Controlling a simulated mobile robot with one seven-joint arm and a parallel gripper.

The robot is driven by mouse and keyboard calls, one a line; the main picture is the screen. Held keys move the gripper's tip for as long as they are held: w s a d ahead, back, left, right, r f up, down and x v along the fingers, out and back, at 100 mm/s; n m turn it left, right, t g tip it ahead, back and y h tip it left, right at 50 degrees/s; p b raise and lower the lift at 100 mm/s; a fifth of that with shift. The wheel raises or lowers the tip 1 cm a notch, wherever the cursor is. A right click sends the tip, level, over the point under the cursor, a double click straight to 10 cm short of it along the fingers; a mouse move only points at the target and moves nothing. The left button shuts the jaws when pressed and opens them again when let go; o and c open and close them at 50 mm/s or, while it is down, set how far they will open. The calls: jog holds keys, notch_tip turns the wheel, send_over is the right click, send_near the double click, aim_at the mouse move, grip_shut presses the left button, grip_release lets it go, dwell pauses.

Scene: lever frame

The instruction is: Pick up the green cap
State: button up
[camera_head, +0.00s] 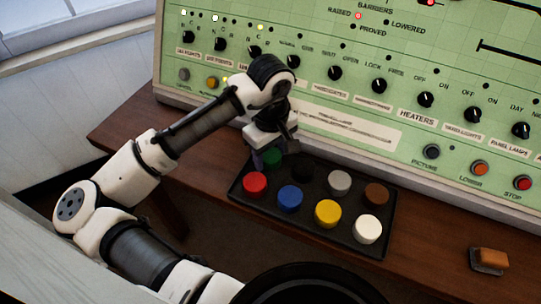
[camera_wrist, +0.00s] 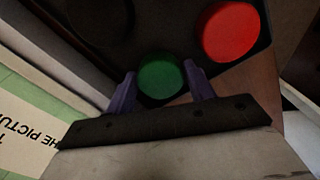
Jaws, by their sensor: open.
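The green cap (camera_head: 271,158) sits in the back left place of a black tray (camera_head: 312,234), partly hidden by my gripper in the head view. In the wrist view the green cap (camera_wrist: 160,76) lies between the two purple fingers of my gripper (camera_wrist: 160,90). The fingers are open, one on each side of the cap. I cannot tell whether they touch it. In the head view my gripper (camera_head: 264,160) points down over the tray's back left corner.
The red cap (camera_head: 254,183) is close in front of the green one. Blue (camera_head: 290,198), yellow (camera_head: 327,213), white (camera_head: 367,229), grey (camera_head: 340,182), brown (camera_head: 376,194) and black (camera_head: 303,167) caps share the tray. A green control panel (camera_head: 350,125) rises behind. An orange-brown block (camera_head: 490,261) lies right.

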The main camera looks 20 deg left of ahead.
jog(key=c, duration=0.6)
